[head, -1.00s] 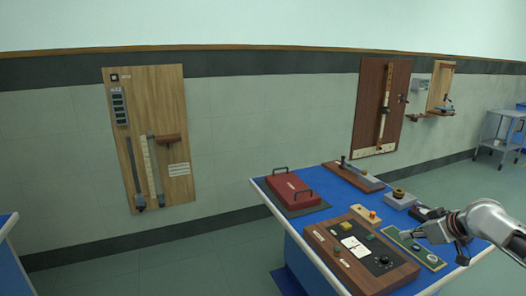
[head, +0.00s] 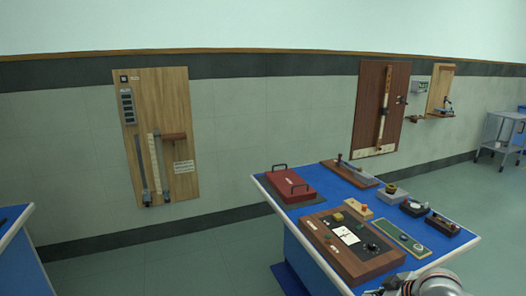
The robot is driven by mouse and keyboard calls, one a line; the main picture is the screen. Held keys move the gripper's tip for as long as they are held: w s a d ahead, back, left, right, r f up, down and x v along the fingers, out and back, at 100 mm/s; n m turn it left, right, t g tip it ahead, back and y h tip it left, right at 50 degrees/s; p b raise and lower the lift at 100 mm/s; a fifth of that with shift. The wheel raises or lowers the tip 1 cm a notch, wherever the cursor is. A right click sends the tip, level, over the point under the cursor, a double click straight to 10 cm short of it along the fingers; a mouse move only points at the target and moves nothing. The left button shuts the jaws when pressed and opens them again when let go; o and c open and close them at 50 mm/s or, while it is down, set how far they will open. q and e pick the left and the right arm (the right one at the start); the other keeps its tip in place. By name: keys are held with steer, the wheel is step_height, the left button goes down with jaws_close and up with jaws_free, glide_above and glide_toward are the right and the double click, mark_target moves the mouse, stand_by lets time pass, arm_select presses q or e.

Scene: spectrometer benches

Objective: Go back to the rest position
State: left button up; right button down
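My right arm shows only at the bottom right edge of the head view. Its gripper (head: 388,290) is mostly cut off by the frame's lower edge, beside the near edge of the blue-topped bench (head: 455,252). I cannot tell whether its fingers are open or shut, and nothing held shows. My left gripper is not in view.
The bench carries a red case (head: 291,186), a wooden instrument panel (head: 325,249), a green board (head: 402,238) and small devices. Wooden boards (head: 172,100) hang on the wall. Another blue bench (head: 20,255) is at far left. Floor between the benches is clear.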

steer(key=s+a+f+h, duration=0.1)
steer(key=s+a+f, duration=0.15)
steer(key=s, duration=0.35)
steer(key=s+a+f+h, duration=0.1)
steer(key=s+a, duration=0.2)
steer(key=s, duration=0.3)
steer(key=s+d+r+m+h, duration=0.1)
steer(key=s+d+h, duration=0.2)
steer(key=s+d, duration=0.35)
steer(key=s+d+r+m+h, duration=0.15)
steer(key=s+d, duration=0.25)
steer(key=s, duration=0.6)
steer(key=w+a+f+m+t+y, duration=0.1)
steer(key=a+f+y, duration=0.4)
steer(key=a+f, duration=0.9)
steer(key=shift+w+f+m+t+y, duration=0.3)
steer(key=shift+f+m+t, duration=0.45)
steer(key=shift+f+t, duration=0.3)
